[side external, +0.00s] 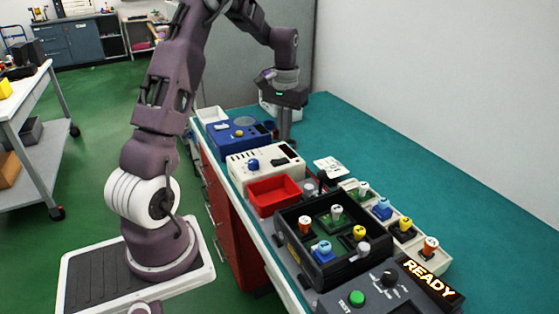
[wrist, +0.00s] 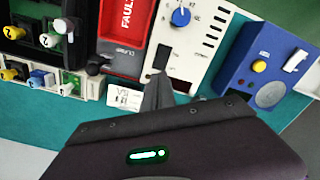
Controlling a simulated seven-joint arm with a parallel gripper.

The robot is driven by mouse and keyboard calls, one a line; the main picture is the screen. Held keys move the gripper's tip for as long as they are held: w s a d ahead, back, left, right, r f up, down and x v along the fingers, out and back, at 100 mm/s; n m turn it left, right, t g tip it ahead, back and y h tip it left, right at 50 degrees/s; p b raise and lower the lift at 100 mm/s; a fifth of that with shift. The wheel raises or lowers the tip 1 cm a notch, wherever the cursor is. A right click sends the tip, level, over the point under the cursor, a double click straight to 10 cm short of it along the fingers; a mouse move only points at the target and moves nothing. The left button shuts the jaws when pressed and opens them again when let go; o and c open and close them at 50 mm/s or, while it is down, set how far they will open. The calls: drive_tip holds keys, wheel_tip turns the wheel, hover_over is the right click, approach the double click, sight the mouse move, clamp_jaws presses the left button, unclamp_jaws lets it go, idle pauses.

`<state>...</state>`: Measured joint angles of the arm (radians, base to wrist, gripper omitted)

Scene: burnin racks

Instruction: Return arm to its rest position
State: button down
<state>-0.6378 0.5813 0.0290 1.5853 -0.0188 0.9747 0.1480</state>
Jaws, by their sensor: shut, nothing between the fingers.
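My gripper (side external: 285,138) hangs pointing down over the far part of the teal bench (side external: 350,125), to the right of the blue box (side external: 238,134). Its fingers are shut and empty. In the wrist view the closed fingers (wrist: 157,92) show in front of the cream instrument box (wrist: 188,40). I cannot tell the exact height of the fingertips above the bench. My arm arches from its base at the left over to the bench.
A red tray (side external: 273,207) marked FAULT in the wrist view, a black rack (side external: 290,262) with several coloured plugs, a cream rack (side external: 412,262) with several more, and a control box (side external: 380,293) with a READY display (side external: 430,281) line the bench. Its right side is clear.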

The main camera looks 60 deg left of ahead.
drive_tip(key=shift+r, duration=0.25)
